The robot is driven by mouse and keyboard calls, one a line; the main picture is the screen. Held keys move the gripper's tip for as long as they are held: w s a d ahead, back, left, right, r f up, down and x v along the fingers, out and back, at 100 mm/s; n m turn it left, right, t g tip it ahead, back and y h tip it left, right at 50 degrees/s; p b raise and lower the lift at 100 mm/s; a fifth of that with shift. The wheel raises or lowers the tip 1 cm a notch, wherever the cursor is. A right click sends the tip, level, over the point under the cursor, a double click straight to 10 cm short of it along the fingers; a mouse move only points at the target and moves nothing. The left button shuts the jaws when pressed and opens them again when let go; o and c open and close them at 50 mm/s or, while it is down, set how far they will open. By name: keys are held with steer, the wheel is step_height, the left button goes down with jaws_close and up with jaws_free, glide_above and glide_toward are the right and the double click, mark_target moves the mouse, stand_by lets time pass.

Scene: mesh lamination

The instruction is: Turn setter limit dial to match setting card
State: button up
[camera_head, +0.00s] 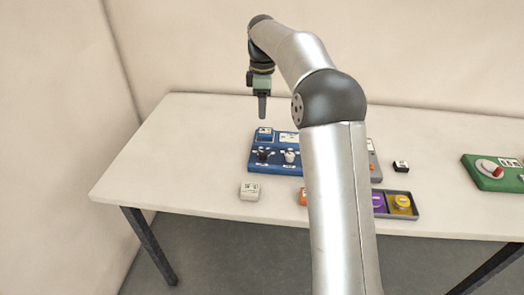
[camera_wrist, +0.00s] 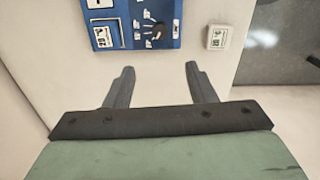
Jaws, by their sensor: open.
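My gripper (camera_head: 262,107) hangs above the table, behind and above the blue panel, pointing down. In the wrist view its two fingers (camera_wrist: 161,86) are spread apart with nothing between them. The blue panel (camera_head: 256,170) carries a black dial (camera_head: 264,154) and a lighter grey-white dial (camera_head: 290,156), with white cards on its back part. In the wrist view the black dial (camera_wrist: 157,31) has white labels around it, too small to read. I cannot tell which card is the setting card.
A dark tray (camera_head: 416,198) with purple and yellow pieces lies at the front right. A small black block (camera_head: 401,166) and a green panel with a red-tipped lever (camera_head: 486,182) are further right. My arm hides part of the middle. The table's left side is clear.

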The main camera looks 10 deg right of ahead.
mark_target(263, 152)
step_height(263, 152, down, 17)
stand_by(0.4)
steer(key=c, duration=1)
